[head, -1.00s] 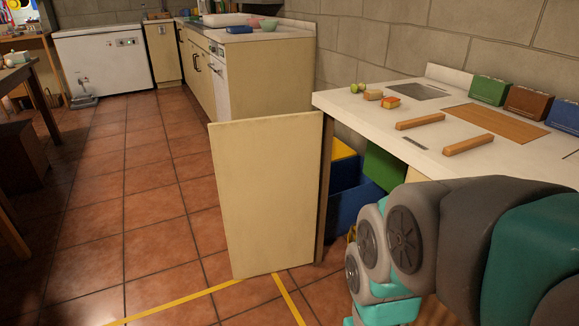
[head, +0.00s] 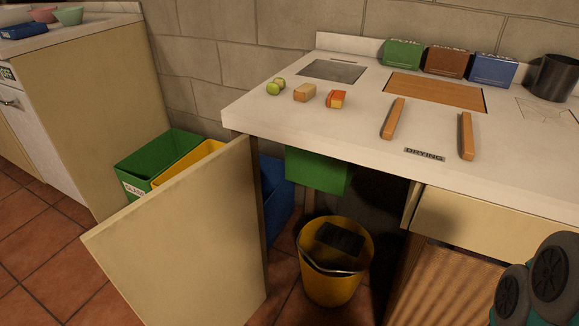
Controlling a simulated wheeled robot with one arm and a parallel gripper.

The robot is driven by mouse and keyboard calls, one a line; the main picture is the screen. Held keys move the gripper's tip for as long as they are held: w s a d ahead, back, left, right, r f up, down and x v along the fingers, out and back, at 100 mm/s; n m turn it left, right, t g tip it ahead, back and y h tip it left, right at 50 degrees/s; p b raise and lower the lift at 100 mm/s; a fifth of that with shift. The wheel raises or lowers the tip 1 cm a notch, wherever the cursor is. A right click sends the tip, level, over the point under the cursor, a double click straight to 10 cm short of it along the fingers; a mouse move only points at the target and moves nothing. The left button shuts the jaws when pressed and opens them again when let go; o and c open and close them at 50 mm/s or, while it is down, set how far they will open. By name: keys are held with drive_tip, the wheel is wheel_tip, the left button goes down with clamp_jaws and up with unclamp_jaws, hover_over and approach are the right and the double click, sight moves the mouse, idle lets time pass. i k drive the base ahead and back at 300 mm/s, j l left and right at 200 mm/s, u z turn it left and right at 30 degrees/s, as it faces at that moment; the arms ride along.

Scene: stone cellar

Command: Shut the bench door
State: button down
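The bench door (head: 185,245) is a cream panel. It stands swung open at the left end of the white bench (head: 365,128), sticking out toward me with its hinge side by the bench's left leg. The opening under the bench beside it is uncovered. Part of my arm shows at the lower right corner, but my gripper is outside the frame.
In the opening stand a yellow bucket (head: 333,277) and a green box (head: 317,170) under the top. A green bin (head: 158,160), a yellow bin (head: 192,165) and a blue bin (head: 277,195) stand behind the door. Tiled floor is free at the left.

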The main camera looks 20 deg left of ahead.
sight(187, 252)
drive_tip(key=k+j+z, duration=0.1)
drive_tip(key=j, duration=0.35)
drive_tip(key=k+j, duration=0.1)
drive_tip(key=j, duration=0.3)
drive_tip(key=k+j+z, duration=0.15)
drive_tip(key=j, duration=0.25)
drive_tip(key=k+j, duration=0.1)
drive_tip(key=j, duration=0.35)
drive_tip(key=k+j+z, duration=0.15)
drive_tip(key=j, duration=0.25)
drive_tip(key=k+j+z, duration=0.1)
drive_tip(key=j, duration=0.3)
drive_tip(key=k+j, duration=0.15)
drive_tip(key=j, duration=0.2)
drive_tip(key=k, duration=0.3)
drive_tip(key=l+z, duration=0.05)
